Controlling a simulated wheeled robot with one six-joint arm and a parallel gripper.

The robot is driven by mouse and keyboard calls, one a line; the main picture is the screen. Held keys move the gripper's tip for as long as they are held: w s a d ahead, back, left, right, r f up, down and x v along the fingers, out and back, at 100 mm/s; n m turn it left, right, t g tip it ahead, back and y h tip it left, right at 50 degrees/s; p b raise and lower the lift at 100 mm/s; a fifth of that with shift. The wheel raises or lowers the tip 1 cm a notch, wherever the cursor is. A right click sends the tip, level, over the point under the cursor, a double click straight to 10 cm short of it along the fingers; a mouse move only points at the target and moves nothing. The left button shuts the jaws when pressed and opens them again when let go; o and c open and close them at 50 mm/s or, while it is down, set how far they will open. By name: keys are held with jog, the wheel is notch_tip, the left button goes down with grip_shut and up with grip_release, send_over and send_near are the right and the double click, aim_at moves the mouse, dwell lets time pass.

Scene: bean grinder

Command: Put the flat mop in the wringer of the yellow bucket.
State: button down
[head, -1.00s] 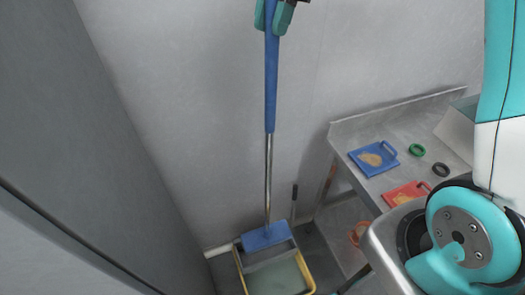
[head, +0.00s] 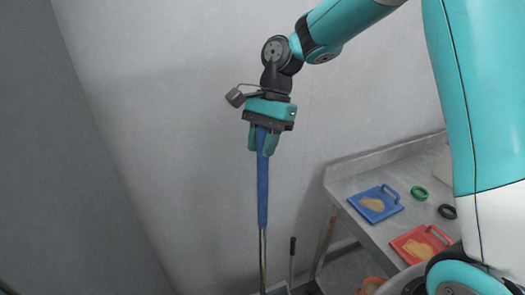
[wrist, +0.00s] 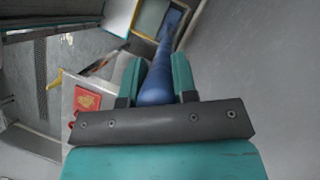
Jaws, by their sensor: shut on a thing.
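My gripper (head: 263,142) is shut on the upper, blue part of the flat mop's handle (head: 262,190), which hangs nearly upright in the head view. In the wrist view the blue handle (wrist: 157,82) runs between both fingers and away toward the top. The yellow bucket's edge (wrist: 134,18) shows at the top of the wrist view, beside the far end of the handle. The mop head is below the head view's bottom edge, so I cannot tell how it sits in the wringer.
A dark upright lever (head: 292,258) stands right of the handle. A metal table on the right bears a blue board (head: 376,205), a red board (head: 420,243), a green ring (head: 419,193) and a black ring (head: 447,211). Walls stand behind and to the left.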

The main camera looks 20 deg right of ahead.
jog(key=shift+f, duration=0.85)
jog(key=c, duration=0.9)
grip_release()
jog(key=p+v, duration=0.3)
jog(key=v, duration=0.9)
jog(key=s+a+r+n+t, duration=0.1)
jog(key=s+a+r+n, duration=0.1)
jog(key=s+a+n, duration=0.85)
jog(key=s+d+f+n+t, duration=0.1)
jog(key=s+d+f+n, duration=0.1)
jog(key=s+n, duration=0.6)
jog(key=s+f, duration=0.1)
jog(key=s, duration=0.5)
jog(key=shift+f+t, duration=0.2)
jog(key=shift+t, duration=0.1)
